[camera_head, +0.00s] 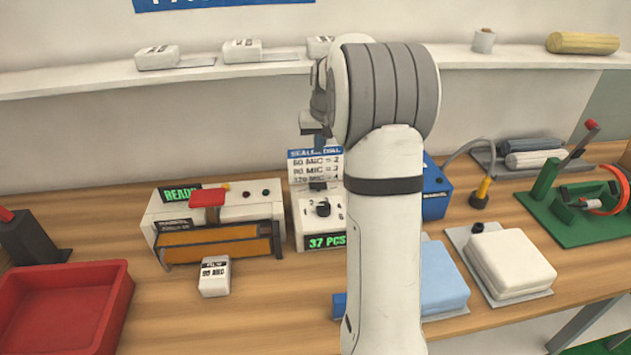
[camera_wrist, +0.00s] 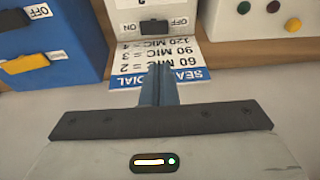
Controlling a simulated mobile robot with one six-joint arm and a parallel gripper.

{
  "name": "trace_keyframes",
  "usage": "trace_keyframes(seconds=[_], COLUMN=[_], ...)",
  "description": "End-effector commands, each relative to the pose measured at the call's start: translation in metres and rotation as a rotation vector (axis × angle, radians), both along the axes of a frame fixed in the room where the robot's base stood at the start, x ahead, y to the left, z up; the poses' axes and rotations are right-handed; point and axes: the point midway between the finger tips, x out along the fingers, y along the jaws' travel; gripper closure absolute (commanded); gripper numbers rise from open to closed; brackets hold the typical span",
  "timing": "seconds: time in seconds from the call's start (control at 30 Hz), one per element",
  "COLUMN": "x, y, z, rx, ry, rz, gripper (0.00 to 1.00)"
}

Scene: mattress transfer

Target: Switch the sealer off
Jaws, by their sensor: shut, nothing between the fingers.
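The white sealer (camera_head: 225,208) stands at the left middle of the bench, with a lit green READY display (camera_head: 180,194), a red-topped lever (camera_head: 207,198) and an orange front bar. Beside it, a white dial box (camera_head: 305,222) shows "37 PCS" and a black knob. In the wrist view, a black switch (camera_wrist: 154,27) marked ON and OFF sits on a white panel above the dial card (camera_wrist: 165,62); its position is unclear. My gripper (camera_wrist: 160,84) is shut and empty, its fingers over the card. In the head view it is high above the dial box, partly hidden by my arm.
A blue box (camera_head: 435,190) stands right of the dial box; its yellow ON/OFF switch (camera_wrist: 25,63) shows in the wrist view. A small white packet (camera_head: 214,277) lies before the sealer. A red tray (camera_head: 65,305) is at left. A shelf (camera_head: 100,80) runs behind.

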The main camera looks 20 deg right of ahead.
Motion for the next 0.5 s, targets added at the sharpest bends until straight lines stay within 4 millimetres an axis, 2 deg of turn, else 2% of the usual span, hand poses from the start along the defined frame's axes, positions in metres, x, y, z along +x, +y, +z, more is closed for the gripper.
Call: trace_keyframes(seconds=[0.3,0.5], x=[0.001,0.007], y=[0.001,0.0], z=[-0.001,-0.026], rx=[0.0,0.001], ry=[0.002,0.005], rz=[0.001,0.001], gripper=[1.0,1.0])
